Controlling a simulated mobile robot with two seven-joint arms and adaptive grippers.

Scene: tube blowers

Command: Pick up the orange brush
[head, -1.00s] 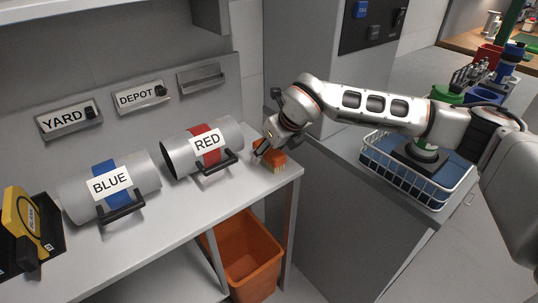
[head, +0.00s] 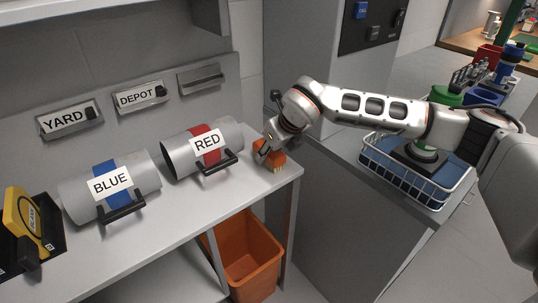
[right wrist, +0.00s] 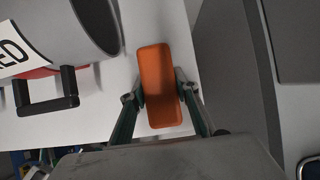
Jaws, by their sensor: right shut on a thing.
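The orange brush (head: 274,158) is at the right end of the grey shelf, to the right of the red-banded cylinder, with its pale bristles pointing down. My right gripper (head: 264,150) comes from above and is shut on the brush. In the right wrist view the brush's orange block (right wrist: 157,75) lies between the two fingers (right wrist: 160,98), which touch its sides. I cannot tell whether the bristles still touch the shelf. My left gripper is not in view.
The RED cylinder (head: 185,157) with a black handle lies just left of the brush. The BLUE cylinder (head: 75,200) lies further left. An orange bin (head: 250,262) stands below the shelf. A white wire basket (head: 405,185) sits at right under my arm.

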